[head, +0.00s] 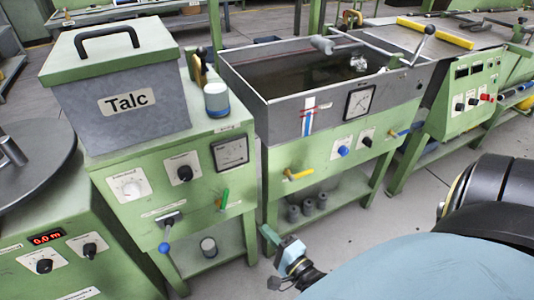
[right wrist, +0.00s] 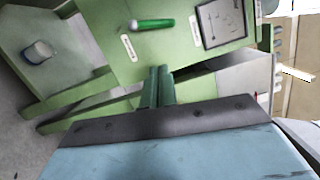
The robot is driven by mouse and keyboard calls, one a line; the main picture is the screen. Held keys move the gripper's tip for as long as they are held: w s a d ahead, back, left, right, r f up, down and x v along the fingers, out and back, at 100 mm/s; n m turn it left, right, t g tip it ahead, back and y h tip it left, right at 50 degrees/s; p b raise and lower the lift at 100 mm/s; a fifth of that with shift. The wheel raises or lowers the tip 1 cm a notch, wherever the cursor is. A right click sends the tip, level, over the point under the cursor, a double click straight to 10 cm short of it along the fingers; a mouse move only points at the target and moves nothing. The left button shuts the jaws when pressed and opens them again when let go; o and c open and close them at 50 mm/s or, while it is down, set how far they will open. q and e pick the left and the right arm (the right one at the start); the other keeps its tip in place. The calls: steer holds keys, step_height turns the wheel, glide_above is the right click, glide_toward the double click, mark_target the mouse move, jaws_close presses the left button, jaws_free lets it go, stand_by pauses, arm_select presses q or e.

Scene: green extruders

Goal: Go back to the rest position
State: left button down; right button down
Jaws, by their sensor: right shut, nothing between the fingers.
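My right gripper (head: 268,235) is low at the bottom middle of the head view, in front of the gap between the Talc machine and the trough machine. Its green fingers (right wrist: 157,88) are together and empty in the right wrist view. They point toward a green machine panel with a green handle (right wrist: 152,24), which also shows in the head view (head: 224,199). I cannot tell the exact distance to the panel. My left gripper is not in view.
A grey Talc box (head: 120,95) with a green lid stands on the left machine. A grey trough (head: 283,128) is at the centre, with yellow handle (head: 299,174) below. A control panel (head: 475,92) is at the right. Bare floor (head: 385,220) lies in front.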

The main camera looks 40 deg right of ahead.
stand_by(0.3)
